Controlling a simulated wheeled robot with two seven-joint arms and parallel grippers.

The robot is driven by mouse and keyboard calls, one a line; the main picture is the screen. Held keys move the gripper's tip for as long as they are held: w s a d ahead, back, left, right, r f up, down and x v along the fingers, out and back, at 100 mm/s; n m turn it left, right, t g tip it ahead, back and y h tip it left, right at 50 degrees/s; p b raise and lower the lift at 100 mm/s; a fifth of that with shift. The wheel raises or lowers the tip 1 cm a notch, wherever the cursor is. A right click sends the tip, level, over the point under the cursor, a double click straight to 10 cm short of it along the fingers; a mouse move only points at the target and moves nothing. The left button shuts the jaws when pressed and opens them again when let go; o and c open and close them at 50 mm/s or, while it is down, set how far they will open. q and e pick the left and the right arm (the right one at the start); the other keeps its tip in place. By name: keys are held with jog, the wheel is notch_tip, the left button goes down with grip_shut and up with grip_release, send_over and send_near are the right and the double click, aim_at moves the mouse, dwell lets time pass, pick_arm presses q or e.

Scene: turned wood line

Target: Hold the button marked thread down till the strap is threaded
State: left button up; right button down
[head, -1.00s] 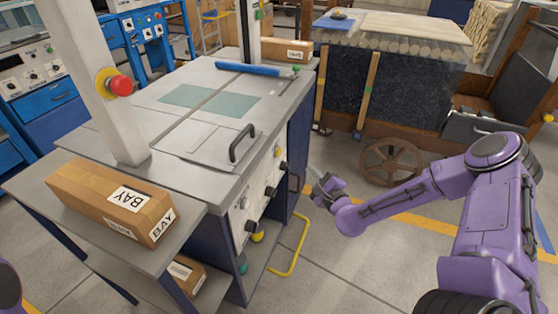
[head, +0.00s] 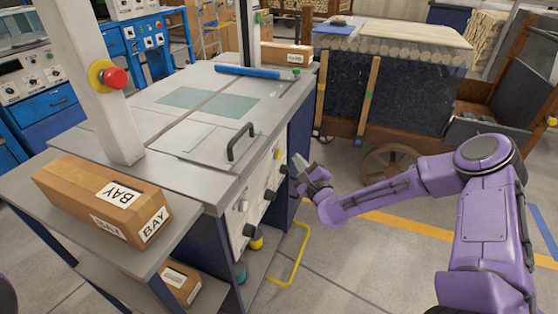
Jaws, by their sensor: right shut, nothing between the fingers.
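A grey machine (head: 215,120) has a light control panel (head: 256,207) on its side, facing right. Several knobs or buttons show on it, among them a black one (head: 270,195), another black one (head: 249,230) and a yellow one (head: 277,153). Their markings are too small to read, so I cannot tell which is marked thread. My right gripper (head: 299,163) is shut and empty, close to the far upper end of the panel. I cannot tell whether it touches anything. My left gripper is out of view. No strap can be made out.
A carton marked BAY (head: 105,200) lies on the near shelf, with another carton (head: 180,282) below. A red stop button (head: 115,78) is on the grey post. A yellow bent bar (head: 298,255) juts out low beside the machine. A wooden cart (head: 390,95) stands behind.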

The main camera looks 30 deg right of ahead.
aim_at(278, 154)
jog(key=shift+w+a+b, duration=0.45)
jog(key=shift+w+a, duration=0.35)
jog(key=shift+w, duration=0.15)
dwell(1.4)
jog(key=shift+w+a+b, duration=0.25)
jog(key=shift+w+b, duration=0.05)
jog(key=shift+w, duration=0.05)
jog(key=shift+w+a, duration=0.25)
dwell(0.6)
jog(key=shift+s+d, duration=0.1)
dwell(1.1)
jog(key=shift+s+d, duration=0.45)
jog(key=shift+s, duration=0.05)
